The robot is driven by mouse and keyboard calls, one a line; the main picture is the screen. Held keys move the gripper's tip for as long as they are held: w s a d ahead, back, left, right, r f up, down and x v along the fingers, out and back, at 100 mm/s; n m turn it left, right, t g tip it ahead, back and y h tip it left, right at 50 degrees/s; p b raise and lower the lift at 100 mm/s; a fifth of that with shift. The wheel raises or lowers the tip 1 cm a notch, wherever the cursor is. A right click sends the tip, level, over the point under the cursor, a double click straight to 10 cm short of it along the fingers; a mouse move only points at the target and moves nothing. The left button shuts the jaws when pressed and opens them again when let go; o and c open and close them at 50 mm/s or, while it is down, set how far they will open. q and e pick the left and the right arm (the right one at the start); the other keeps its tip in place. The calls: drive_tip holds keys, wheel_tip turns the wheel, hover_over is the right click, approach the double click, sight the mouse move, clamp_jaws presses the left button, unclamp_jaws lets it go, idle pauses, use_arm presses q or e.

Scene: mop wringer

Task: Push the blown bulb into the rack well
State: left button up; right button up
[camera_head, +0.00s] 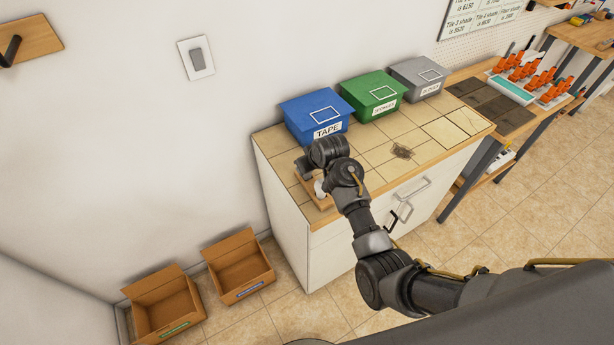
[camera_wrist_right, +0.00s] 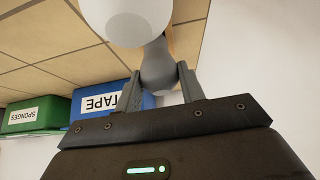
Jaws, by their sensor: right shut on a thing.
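The bulb has a white globe (camera_wrist_right: 128,18) and a grey neck, and it sits between the two fingers of my right gripper (camera_wrist_right: 160,88) in the right wrist view. The gripper is shut on the neck. In the head view a small white part of the bulb (camera_head: 319,188) shows below my right gripper (camera_head: 313,177), at the left end of the tiled counter. A low wooden piece, perhaps the rack (camera_head: 322,203), lies beside it, mostly hidden by my arm. Its well cannot be seen. My left gripper is not in view.
Blue TAPE (camera_head: 317,115), green SPONGES (camera_head: 373,95) and grey (camera_head: 417,76) bins line the back of the tiled counter (camera_head: 375,157). A dark stain (camera_head: 402,151) marks its middle. Two open cardboard boxes (camera_head: 165,302) (camera_head: 238,265) stand on the floor at left.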

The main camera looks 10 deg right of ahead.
drive_tip(key=shift+f, duration=0.2)
idle(0.5)
drive_tip(key=o, duration=1)
drive_tip(key=b+v, duration=0.2)
drive_tip(key=v, duration=0.8)
drive_tip(key=shift+s+d+r, duration=0.1)
drive_tip(key=shift+s+r, duration=0.15)
drive_tip(key=shift+r, duration=0.05)
